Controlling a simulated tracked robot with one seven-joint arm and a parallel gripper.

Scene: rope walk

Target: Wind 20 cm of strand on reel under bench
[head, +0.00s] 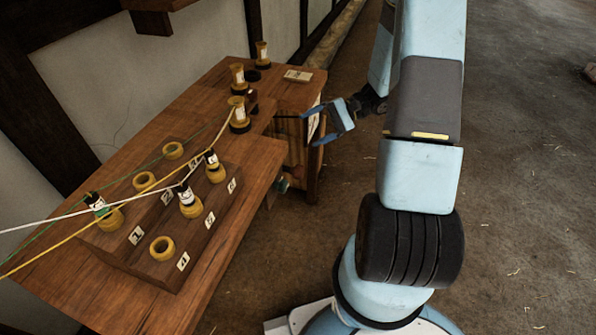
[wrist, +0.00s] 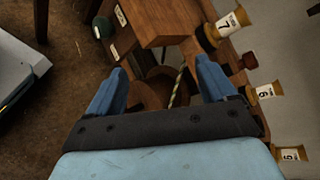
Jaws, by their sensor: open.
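My gripper (head: 324,122) is at the right end of the wooden bench (head: 261,151), beside the opening under its top. In the wrist view my gripper (wrist: 160,68) has its two blue fingers spread wide with nothing between the tips. Beyond them, in the shadowed space under the bench, is a brown rounded wooden part (wrist: 149,94) that looks like the reel, partly hidden by my gripper. A pale green-and-white twisted strand (wrist: 178,88) runs down near it, closer to the right finger. I cannot tell whether the strand touches the reel. The reel is not clear in the head view.
A numbered block (head: 152,254) with yellow rings and spools stands on the bench, with white, yellow and green strands running left. Labelled yellow bobbins (wrist: 226,24) line the bench edge near my right finger. A dark green knob (wrist: 103,27) is at upper left. Floor (head: 520,200) right is open.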

